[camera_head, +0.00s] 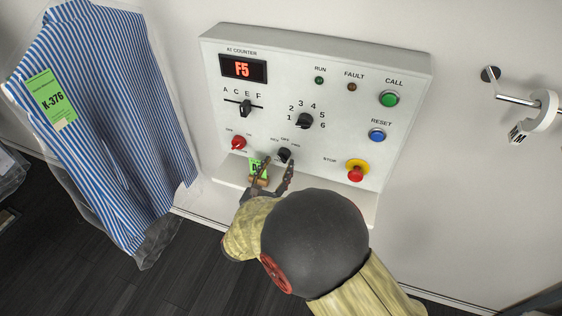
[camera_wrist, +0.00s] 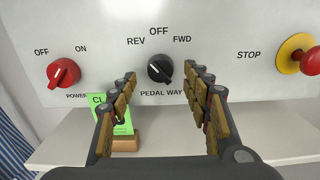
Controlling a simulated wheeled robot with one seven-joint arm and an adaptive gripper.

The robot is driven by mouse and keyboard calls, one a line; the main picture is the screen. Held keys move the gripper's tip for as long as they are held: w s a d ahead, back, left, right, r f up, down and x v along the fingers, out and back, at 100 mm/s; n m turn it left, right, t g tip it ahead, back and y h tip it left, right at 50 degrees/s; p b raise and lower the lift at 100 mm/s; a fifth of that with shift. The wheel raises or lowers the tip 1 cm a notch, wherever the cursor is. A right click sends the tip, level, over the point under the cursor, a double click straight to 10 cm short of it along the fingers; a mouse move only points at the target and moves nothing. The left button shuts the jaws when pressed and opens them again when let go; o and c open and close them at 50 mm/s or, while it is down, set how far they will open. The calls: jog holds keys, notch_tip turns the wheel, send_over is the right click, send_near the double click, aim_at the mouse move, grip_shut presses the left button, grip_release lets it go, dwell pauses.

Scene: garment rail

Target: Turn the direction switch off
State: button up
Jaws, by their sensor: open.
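The direction switch (camera_wrist: 160,68) is a black rotary knob labelled REV, OFF and FWD, above the words PEDAL WAY. It also shows low on the white control panel in the head view (camera_head: 284,155). A small white mark shows on its face, but I cannot tell for sure which label it lines up with. My gripper (camera_wrist: 161,76) is open, with one finger on each side of the switch in the wrist view. In the head view my gripper (camera_head: 278,166) is just below and in front of the switch. Contact with the knob cannot be made out.
The red power knob (camera_wrist: 63,73) is left of the switch; the yellow-ringed red STOP button (camera_head: 357,170) is right. A green card (camera_wrist: 113,120) in a wooden block stands on the ledge (camera_wrist: 70,150) below, partly behind my left finger. A bagged striped shirt (camera_head: 95,120) hangs left.

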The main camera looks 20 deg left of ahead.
aim_at(281, 159)
jog(key=w, duration=0.3)
jog(key=shift+d, duration=0.1)
jog(key=shift+c, duration=0.7)
jog(key=c, duration=1.1)
